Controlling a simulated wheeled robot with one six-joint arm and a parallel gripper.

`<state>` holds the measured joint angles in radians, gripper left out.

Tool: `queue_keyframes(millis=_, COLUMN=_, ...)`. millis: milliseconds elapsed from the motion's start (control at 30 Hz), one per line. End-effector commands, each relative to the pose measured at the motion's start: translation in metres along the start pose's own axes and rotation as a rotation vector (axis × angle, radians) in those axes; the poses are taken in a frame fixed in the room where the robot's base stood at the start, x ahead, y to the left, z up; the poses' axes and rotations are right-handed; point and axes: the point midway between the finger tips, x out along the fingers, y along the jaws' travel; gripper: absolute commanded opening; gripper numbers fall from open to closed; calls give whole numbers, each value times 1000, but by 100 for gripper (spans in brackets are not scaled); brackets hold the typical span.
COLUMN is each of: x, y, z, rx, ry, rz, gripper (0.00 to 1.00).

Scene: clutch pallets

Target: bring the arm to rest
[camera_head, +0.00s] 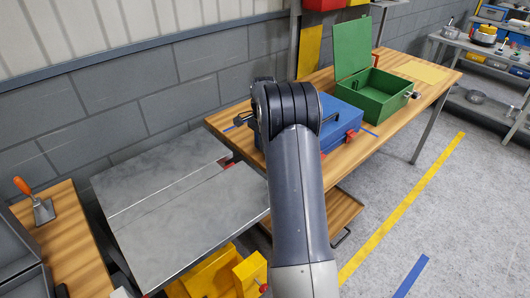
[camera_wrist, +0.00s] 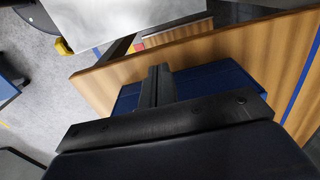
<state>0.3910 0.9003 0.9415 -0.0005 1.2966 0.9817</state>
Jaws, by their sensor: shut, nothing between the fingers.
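My gripper (camera_wrist: 158,84) shows in the wrist view as dark fingers held together, with nothing between them. It points over a blue case (camera_wrist: 215,82) on the wooden bench (camera_wrist: 110,82). In the head view my raised arm stands in front of the bench and covers part of the blue case (camera_head: 352,112); the fingers cannot be made out there. Whether the fingers touch the case cannot be told.
An open green case (camera_head: 382,108) stands on the bench (camera_head: 424,98), right of the blue case. A grey metal-topped table (camera_head: 180,200) is at left, with yellow parts (camera_head: 212,276) below it. A trowel (camera_head: 38,205) lies far left.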

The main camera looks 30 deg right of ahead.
Motion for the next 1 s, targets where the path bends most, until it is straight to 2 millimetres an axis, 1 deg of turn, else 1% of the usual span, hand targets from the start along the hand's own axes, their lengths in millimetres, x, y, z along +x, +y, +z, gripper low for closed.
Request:
queue_keyframes(millis=100, x=-24, y=0, z=-1, rx=2, ry=2, rz=-2, gripper=0)
queue_keyframes(millis=200, x=-42, y=0, z=-1, rx=1, ry=1, rz=-2, gripper=0)
queue_keyframes(millis=300, x=-56, y=0, z=-1, rx=1, ry=1, rz=0, gripper=0)
queue_keyframes(millis=400, x=-64, y=1, z=-1, rx=1, ry=-1, rz=1, gripper=0)
queue_keyframes(millis=533, x=-68, y=1, z=-1, rx=1, ry=-1, rz=2, gripper=0)
queue_keyframes(millis=800, x=-68, y=1, z=-1, rx=1, ry=-1, rz=2, gripper=0)
queue_keyframes(millis=900, x=-64, y=1, z=-1, rx=1, ry=-2, rz=3, gripper=0)
queue_keyframes(millis=1000, x=-54, y=1, z=-1, rx=1, ry=-4, rz=6, gripper=0)
